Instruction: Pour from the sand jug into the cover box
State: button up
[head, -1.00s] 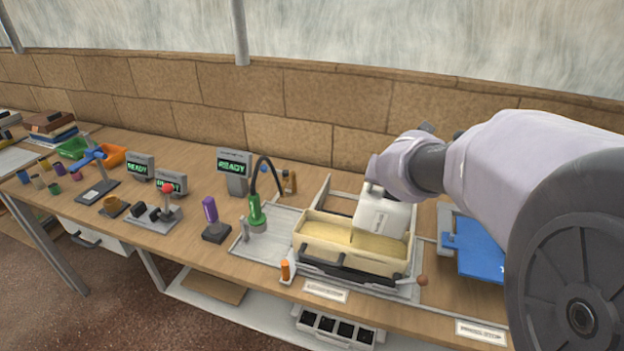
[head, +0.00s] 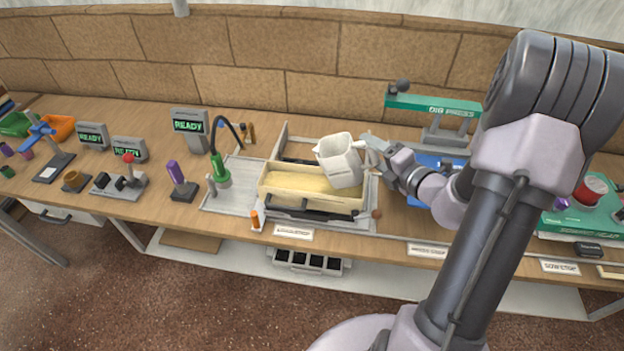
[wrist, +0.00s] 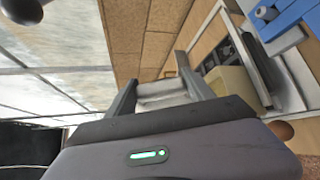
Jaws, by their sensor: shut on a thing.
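The white sand jug (head: 341,163) is held above the right part of the cover box, tilted a little, with its open mouth partly in view. My gripper (head: 368,147) is shut on the jug from its right side. In the wrist view my gripper (wrist: 165,95) shows its two fingers around a pale part of the jug (wrist: 162,90). The cover box (head: 310,201) is a cream, open box with tan sand spread in it. I see no stream of sand between the jug and the box. The jug's inside is mostly hidden.
A green lamp or nozzle (head: 221,174) on a curved black neck stands left of the box. A green press (head: 432,106) and a blue plate (head: 426,163) are to the right. An orange peg (head: 254,220) stands at the box's front left.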

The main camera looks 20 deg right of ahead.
aim_at(360, 159)
jog(key=shift+a, duration=0.2)
jog(key=f+m+t, duration=0.1)
jog(key=f+m, duration=0.1)
jog(key=f, duration=0.1)
jog(key=f+t+y, duration=0.1)
jog(key=shift+w+a+f+m+t, duration=0.1)
jog(key=shift+a+f+m+t, duration=0.1)
jog(key=shift+a+m+t, duration=0.15)
jog(key=shift+w+d+f+m, duration=0.2)
jog(key=shift+d+f+m, duration=0.05)
jog(key=shift+f, duration=0.05)
jog(key=shift+s+a+r, duration=0.15)
jog(key=shift+a+r, duration=0.15)
notch_tip(360, 159, up, 4)
jog(key=p, duration=0.4)
jog(key=shift+d+r, duration=0.1)
jog(key=shift+r, duration=0.1)
jog(key=shift+f, duration=0.25)
